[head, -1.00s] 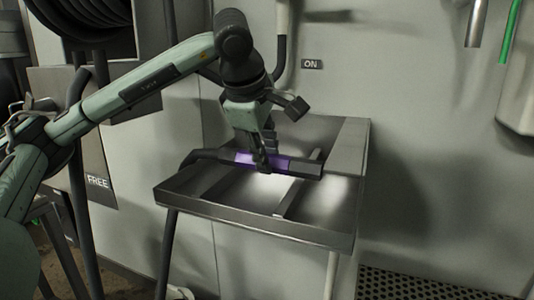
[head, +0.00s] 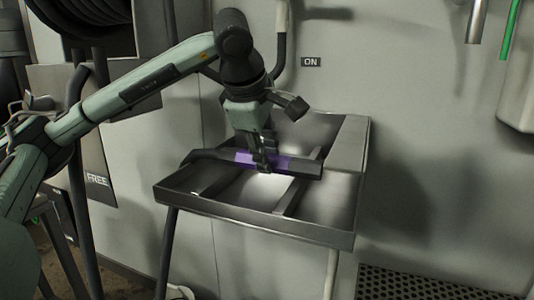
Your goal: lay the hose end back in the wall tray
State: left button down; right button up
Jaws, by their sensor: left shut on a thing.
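The hose end (head: 300,167) is a dark cylinder with a purple band, lying roughly level over the wall tray. My left gripper (head: 263,165) points down and is shut on the hose end at the purple band. The wall tray (head: 270,225) is a shallow metal tray with raised rims and cross bars inside. The hose end is over the bars; I cannot tell whether it touches them. My right gripper is not in view.
A dark hose reel (head: 85,18) hangs at the upper left. Small signs read "ON" (head: 311,62) and "FREE" (head: 97,180). A green pipe (head: 511,32) and a perforated dark grate (head: 430,285) are at the right. The wall right of the tray is clear.

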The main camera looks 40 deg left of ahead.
pick_arm(q)
jog(key=shift+f, duration=0.15)
jog(key=c, duration=1.1)
grip_release()
jog(key=shift+c, duration=0.2)
jog(key=v, duration=1.2)
jog(key=shift+s, duration=0.1)
